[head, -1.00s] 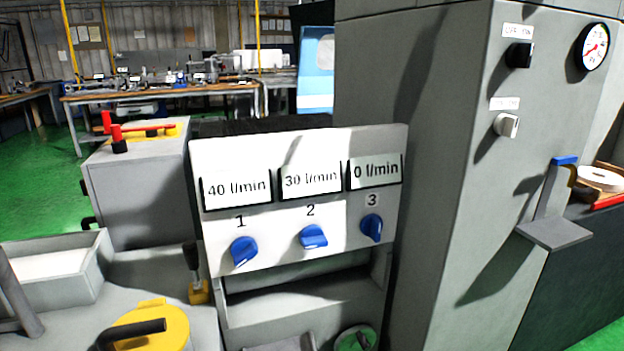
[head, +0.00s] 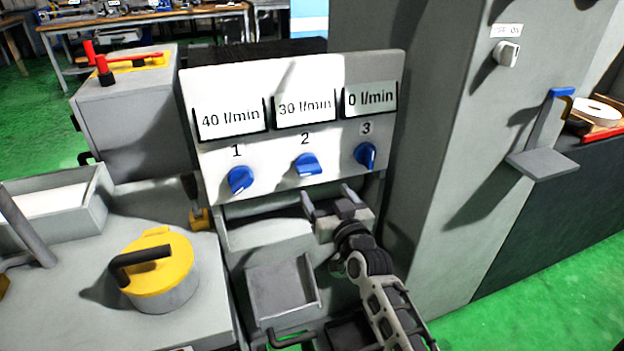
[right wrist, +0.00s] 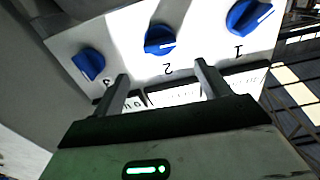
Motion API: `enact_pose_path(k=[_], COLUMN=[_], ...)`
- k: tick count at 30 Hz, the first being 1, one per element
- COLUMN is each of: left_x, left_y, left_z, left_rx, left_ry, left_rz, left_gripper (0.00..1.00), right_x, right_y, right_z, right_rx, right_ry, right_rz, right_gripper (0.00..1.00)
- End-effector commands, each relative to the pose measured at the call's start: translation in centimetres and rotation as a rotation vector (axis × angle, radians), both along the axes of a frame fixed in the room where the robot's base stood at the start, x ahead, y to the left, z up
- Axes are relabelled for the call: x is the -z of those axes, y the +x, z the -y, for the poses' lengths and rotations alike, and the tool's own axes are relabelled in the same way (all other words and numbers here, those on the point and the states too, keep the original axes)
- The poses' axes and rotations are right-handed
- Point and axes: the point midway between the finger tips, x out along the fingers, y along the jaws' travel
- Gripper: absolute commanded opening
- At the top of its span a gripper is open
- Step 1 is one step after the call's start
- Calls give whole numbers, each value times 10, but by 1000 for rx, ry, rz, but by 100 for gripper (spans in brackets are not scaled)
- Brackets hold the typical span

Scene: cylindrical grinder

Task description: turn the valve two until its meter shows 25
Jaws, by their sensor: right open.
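The blue knob of valve two (head: 307,165) sits on the white panel (head: 262,78) under the label 2. Its meter (head: 305,108) reads 30 l/min. My right gripper (head: 328,192) is open and empty, just below the panel, under and slightly right of valve two. In the right wrist view, which shows the panel upside down, valve two (right wrist: 160,40) lies beyond and between the open fingers (right wrist: 162,78), apart from them. My left gripper is not in view.
Valve one (head: 240,179), reading 40 l/min, and valve three (head: 365,155), reading 0 l/min, flank valve two. A grey cabinet (head: 450,130) stands to the right. A yellow lidded pot (head: 160,268) stands at lower left. A small tray (head: 275,290) lies below the panel.

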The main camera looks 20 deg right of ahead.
Motion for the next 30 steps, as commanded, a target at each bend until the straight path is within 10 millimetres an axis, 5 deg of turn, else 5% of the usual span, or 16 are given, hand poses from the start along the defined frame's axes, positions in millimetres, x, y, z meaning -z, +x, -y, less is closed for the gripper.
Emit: enact_pose_path(k=[12, 27, 30], left_x=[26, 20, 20], left_y=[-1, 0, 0], left_z=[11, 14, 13], left_rx=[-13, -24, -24], left_ry=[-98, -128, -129], left_rz=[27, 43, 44], left_gripper=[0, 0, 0], right_x=[5, 0, 0], right_y=[83, 100, 99], right_z=[5, 5, 5], right_rx=[0, -1, -1], right_ry=[1, -1, -1], right_rz=[1, -2, -2], right_gripper=[76, 76, 51])
